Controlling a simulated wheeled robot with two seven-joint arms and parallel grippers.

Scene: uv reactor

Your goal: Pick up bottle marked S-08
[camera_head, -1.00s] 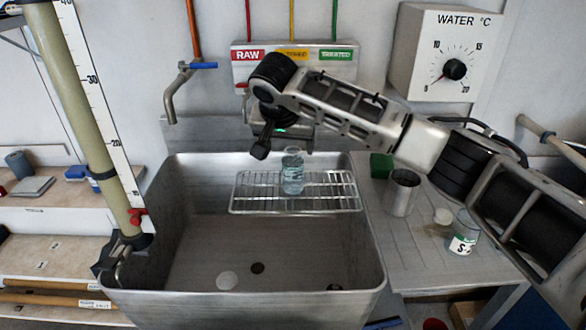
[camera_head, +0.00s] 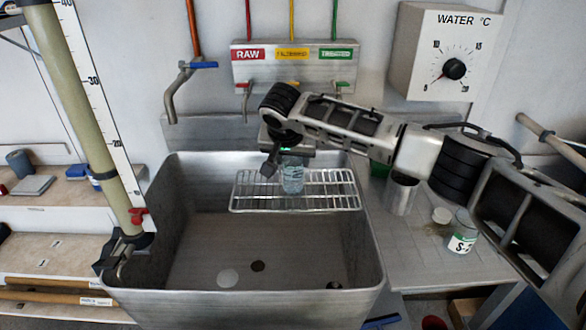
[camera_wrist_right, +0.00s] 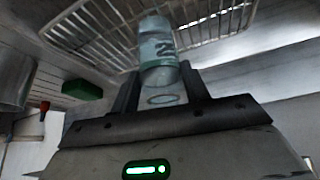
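A clear glass bottle (camera_head: 292,182) stands upright on the wire rack (camera_head: 335,190) over the sink. It also shows in the right wrist view (camera_wrist_right: 158,52), upside down, with a pale label whose marking I cannot fully read. My right gripper (camera_head: 284,158) is at the bottle's upper part and hides some of it. In the right wrist view its two fingers (camera_wrist_right: 160,92) stand apart, one on each side of the bottle's mouth end, with no clear grip. A second bottle (camera_head: 462,238), labelled "S-" with the rest unclear, stands on the right counter. My left gripper is out of view.
A green block (camera_wrist_right: 82,90) is near the rack. Taps (camera_head: 178,90) are on the wall behind the sink (camera_head: 160,250). A tall scaled tube (camera_head: 85,110) stands at left.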

